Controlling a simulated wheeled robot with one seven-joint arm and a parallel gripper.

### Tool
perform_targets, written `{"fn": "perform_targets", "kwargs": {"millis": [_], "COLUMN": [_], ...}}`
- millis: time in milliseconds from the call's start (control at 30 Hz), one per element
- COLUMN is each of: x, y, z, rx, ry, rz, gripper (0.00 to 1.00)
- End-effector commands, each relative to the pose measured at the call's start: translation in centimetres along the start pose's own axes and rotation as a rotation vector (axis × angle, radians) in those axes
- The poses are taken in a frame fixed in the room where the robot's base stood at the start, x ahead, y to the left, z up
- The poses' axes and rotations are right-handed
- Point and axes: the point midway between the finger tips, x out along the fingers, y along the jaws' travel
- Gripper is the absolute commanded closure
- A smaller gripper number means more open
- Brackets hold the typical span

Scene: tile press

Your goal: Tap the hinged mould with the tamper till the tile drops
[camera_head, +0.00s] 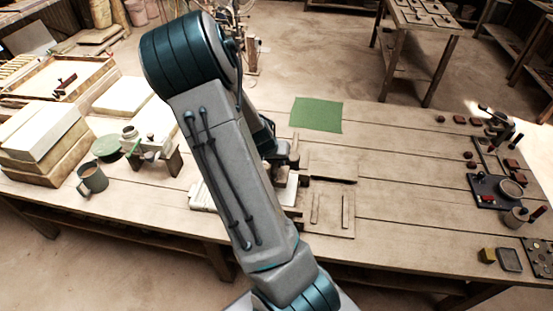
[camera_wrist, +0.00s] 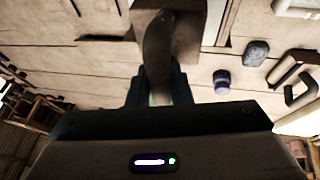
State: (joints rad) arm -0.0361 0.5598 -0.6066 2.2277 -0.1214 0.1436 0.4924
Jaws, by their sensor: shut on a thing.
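My gripper (camera_wrist: 158,92) is shut on the dark, curved handle of what looks like the tamper (camera_wrist: 157,48). A brown block-shaped part (camera_wrist: 188,22) shows at the handle's far end in the wrist view; I cannot tell whether it touches the wood below. In the head view my gripper (camera_head: 284,160) is partly hidden behind my arm, above the middle of the bench. Flat wooden panels with raised strips, apparently the hinged mould (camera_head: 333,212), lie just right of it. No tile can be made out.
A green mat (camera_head: 317,114) lies behind the panels on the bench (camera_head: 410,190). Pale blocks (camera_head: 42,135), a mug (camera_head: 92,178) and a scale-like device (camera_head: 148,145) stand left. Small tools and a dark tray (camera_head: 497,190) line the right edge. Bench between is clear.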

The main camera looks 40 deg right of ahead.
Motion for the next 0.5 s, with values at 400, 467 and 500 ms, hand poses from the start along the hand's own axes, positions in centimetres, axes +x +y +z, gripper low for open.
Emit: {"fn": "perform_targets", "kwargs": {"millis": [400,467,500], "x": [1.5,2.4,3.0], "y": [-0.4,-0.6,-0.7], "z": [0.6,1.0,1.2], "rx": [0.000,0.000,0.000], "ry": [0.001,0.001,0.001], "rz": [-0.001,-0.001,-0.001], "gripper": [1.00,1.00,1.00]}}
